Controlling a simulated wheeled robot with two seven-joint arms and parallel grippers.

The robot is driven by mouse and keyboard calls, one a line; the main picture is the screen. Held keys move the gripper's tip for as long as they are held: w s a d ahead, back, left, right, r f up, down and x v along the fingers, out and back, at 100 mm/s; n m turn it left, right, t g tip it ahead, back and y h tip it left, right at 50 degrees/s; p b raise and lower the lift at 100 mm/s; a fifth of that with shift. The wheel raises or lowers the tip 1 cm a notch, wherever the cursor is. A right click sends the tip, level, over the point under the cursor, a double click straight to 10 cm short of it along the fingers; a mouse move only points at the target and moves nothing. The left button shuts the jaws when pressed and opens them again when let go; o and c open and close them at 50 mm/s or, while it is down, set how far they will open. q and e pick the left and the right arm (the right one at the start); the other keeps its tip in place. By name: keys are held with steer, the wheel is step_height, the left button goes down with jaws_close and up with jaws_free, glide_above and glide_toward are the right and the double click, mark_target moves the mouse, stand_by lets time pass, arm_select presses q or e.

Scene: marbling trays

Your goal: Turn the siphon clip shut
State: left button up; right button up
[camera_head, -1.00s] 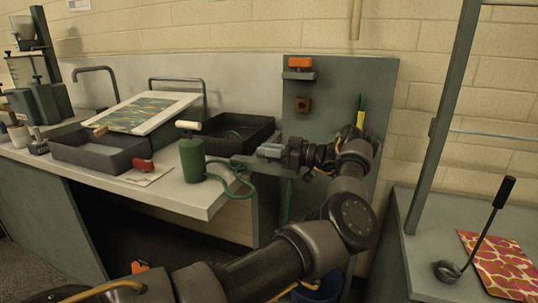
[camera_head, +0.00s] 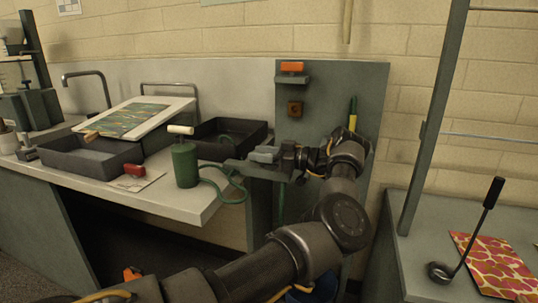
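A green hose (camera_head: 236,200) loops off the right end of the bench beside a green canister (camera_head: 185,165) with a white cross handle. A green length (camera_head: 281,200) hangs below my gripper. My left gripper (camera_head: 250,161) points left over the bench's right end, close to the hose loop. A pale grey block and a flat dark plate show at its tip; I cannot tell whether they are fingers or a held part. I cannot make out the siphon clip; the gripper may hide it. My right gripper is not in view.
Two dark trays (camera_head: 120,161) stand on the bench (camera_head: 200,205), with a marbled sheet on a sloping white board (camera_head: 165,118). An upright grey panel (camera_head: 335,90) with an orange-topped bracket (camera_head: 292,68) rises behind my arm. A ladle (camera_head: 441,271) stands on the right-hand table.

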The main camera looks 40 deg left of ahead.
arm_select(q)
steer(key=shift+w+d, duration=0.2)
steer(key=shift+d, duration=0.25)
steer(key=b+v, duration=0.1)
steer(key=v, duration=0.3)
steer(key=shift+d, duration=0.15)
steer(key=shift+v, duration=2.8)
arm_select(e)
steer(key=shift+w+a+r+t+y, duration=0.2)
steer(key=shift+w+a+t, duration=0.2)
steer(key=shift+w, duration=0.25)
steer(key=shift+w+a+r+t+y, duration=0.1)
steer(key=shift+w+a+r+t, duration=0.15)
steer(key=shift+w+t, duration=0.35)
arm_select(q)
steer(key=shift+r, duration=0.1)
